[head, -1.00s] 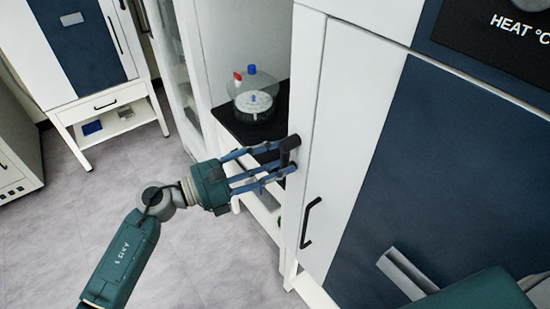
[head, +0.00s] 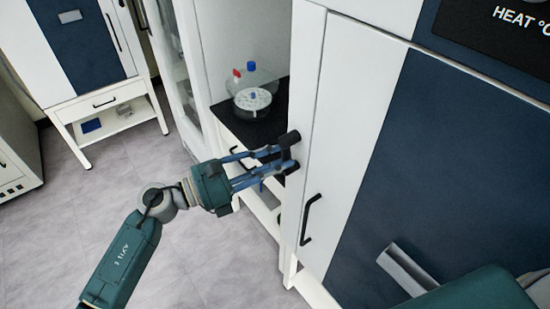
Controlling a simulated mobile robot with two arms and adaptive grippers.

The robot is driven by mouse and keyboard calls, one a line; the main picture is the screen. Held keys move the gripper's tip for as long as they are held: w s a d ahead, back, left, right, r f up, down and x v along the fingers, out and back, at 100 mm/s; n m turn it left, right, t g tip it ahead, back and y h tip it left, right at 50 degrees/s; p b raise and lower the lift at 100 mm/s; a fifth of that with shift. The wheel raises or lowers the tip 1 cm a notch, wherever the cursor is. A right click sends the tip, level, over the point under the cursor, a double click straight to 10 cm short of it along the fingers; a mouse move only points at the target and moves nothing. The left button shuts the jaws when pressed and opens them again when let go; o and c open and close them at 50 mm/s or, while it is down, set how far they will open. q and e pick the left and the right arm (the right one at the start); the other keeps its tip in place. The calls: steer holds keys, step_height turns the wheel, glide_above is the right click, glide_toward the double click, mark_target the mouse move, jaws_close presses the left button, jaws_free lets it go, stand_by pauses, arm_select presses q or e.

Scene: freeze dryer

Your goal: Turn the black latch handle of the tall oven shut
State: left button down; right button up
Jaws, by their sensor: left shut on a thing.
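The tall oven (head: 345,110) stands on the right, with a white frame and a dark blue door panel. Its black latch handle (head: 288,139) sticks out from the left edge of the white front. My left gripper (head: 284,155) reaches in from the left and its blue fingers are shut on the handle. The fingers cover part of the handle, so its exact angle is hard to tell. My right gripper is not in view.
A black bar handle (head: 311,219) sits lower on the oven front. A white cabinet (head: 108,60) stands back left. The grey floor (head: 80,210) is clear.

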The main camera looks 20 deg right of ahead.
arm_select(q)
steer(key=s+n, duration=0.1)
steer(key=n, duration=0.4)
steer(key=s+d+r+n+t+h+p, duration=0.1)
steer(key=n, duration=0.1)
steer(key=shift+s+n, duration=0.3)
steer(key=shift+s, duration=0.05)
steer(key=n+p, duration=0.1)
steer(key=n, duration=0.1)
steer(key=s+r+n+t+p, duration=0.1)
steer(key=n, duration=0.1)
steer(key=n+p, duration=0.1)
steer(key=n, duration=0.1)
steer(key=shift+s+d+r+t, duration=0.25)
steer(key=shift+r+t, duration=0.05)
steer(key=shift+t, duration=0.1)
steer(key=n+p, duration=0.1)
steer(key=r+n+t+p, duration=0.1)
steer(key=n, duration=0.1)
steer(key=shift+s+d+n, duration=0.1)
steer(key=shift+s+n, duration=0.1)
steer(key=shift+n, duration=0.1)
steer(key=shift+r+n+p, duration=0.1)
steer(key=shift+n+p, duration=0.5)
